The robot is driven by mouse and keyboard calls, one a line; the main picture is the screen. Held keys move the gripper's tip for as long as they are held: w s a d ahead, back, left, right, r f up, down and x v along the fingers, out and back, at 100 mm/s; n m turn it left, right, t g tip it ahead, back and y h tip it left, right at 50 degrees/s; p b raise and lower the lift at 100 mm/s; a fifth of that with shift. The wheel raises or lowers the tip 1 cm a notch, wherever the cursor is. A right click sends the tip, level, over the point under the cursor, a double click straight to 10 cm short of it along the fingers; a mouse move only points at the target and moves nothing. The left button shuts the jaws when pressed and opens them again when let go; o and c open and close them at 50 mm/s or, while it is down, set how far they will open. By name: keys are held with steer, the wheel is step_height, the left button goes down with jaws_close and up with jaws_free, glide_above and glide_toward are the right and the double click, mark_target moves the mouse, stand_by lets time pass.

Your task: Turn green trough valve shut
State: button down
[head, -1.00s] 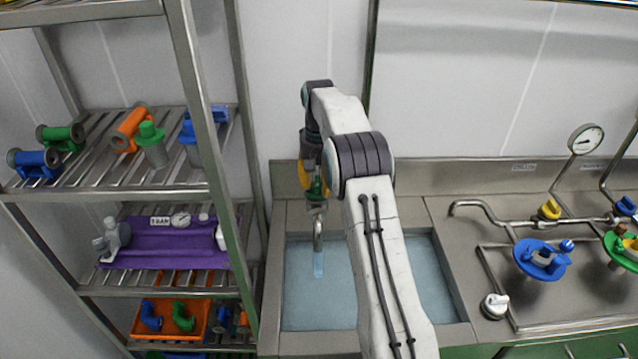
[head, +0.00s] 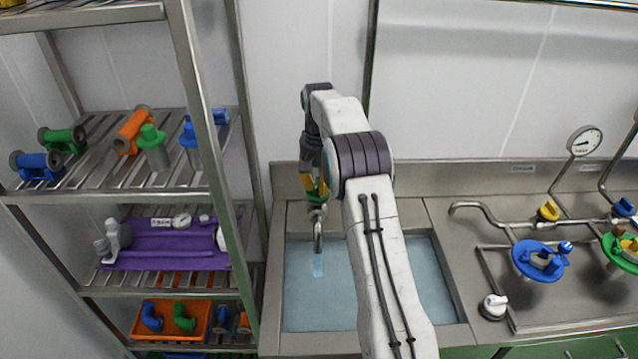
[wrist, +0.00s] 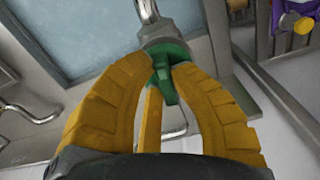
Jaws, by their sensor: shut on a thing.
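The green valve handle (wrist: 163,72) sits on a metal tap body above the trough (head: 268,300). It shows small in the head view (head: 316,193), partly covered by my gripper. My gripper (wrist: 165,66) has yellow fingers on both sides of the green handle and is shut on it. In the head view my gripper (head: 308,183) reaches down to the tap at the back of the trough. The curved metal spout (head: 318,225) points down into the trough. A pale blue stream (head: 318,266) shows below its mouth, over bluish liquid.
A metal rack (head: 200,120) with coloured pipe fittings and a purple tray (head: 165,258) stands at the left. At the right, the counter holds a pressure gauge (head: 585,141), a blue valve wheel (head: 540,262) and a white knob (head: 493,307).

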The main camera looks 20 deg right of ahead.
steer(key=m+p, duration=0.1)
steer(key=m, duration=0.2)
steer(key=shift+a+p, duration=0.1)
steer(key=shift+p, duration=0.25)
steer(key=m, duration=0.5)
steer(key=shift+a, duration=0.15)
steer(key=m, duration=0.4)
steer(key=shift+w+a, duration=0.1)
steer(key=shift+w+f+m, duration=0.1)
steer(key=shift+m, duration=2.1)
steer(key=c, duration=1.1)
jaws_free()
